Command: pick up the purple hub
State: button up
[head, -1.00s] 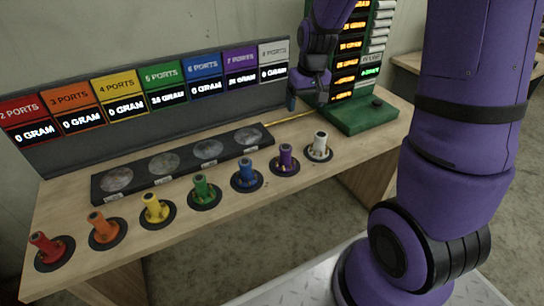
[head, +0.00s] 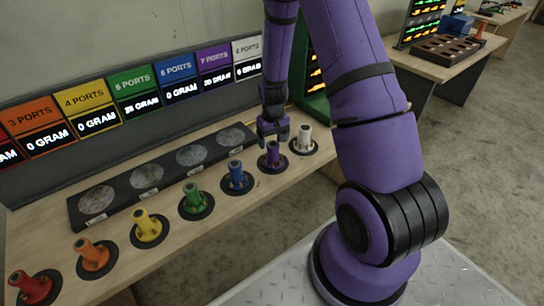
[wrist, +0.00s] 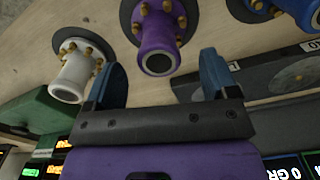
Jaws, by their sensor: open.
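The purple hub (head: 272,156) stands upright on a round black base on the wooden table, between the blue hub and the white hub. In the wrist view the purple hub (wrist: 157,38) shows its dark open end and brass-coloured ports, just beyond the fingertips and roughly between them. My gripper (head: 272,132) is above and slightly behind the hub in the head view. In the wrist view my gripper (wrist: 161,72) has its two blue fingers spread with nothing between them. I cannot tell how far the fingertips are above the hub.
The white hub (head: 303,138) stands close on the right and the blue hub (head: 236,177) on the left. Green (head: 194,199), yellow (head: 147,226), orange (head: 94,255) and red (head: 32,286) hubs continue the row. A black strip with round plates (head: 150,181) lies behind.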

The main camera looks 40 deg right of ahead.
aim_at(273, 151)
jog(key=shift+w+d+f, duration=0.1)
jog(key=shift+f, duration=1.4)
jog(key=shift+w+d+f, duration=0.1)
jog(key=shift+f, duration=1.4)
grip_shut()
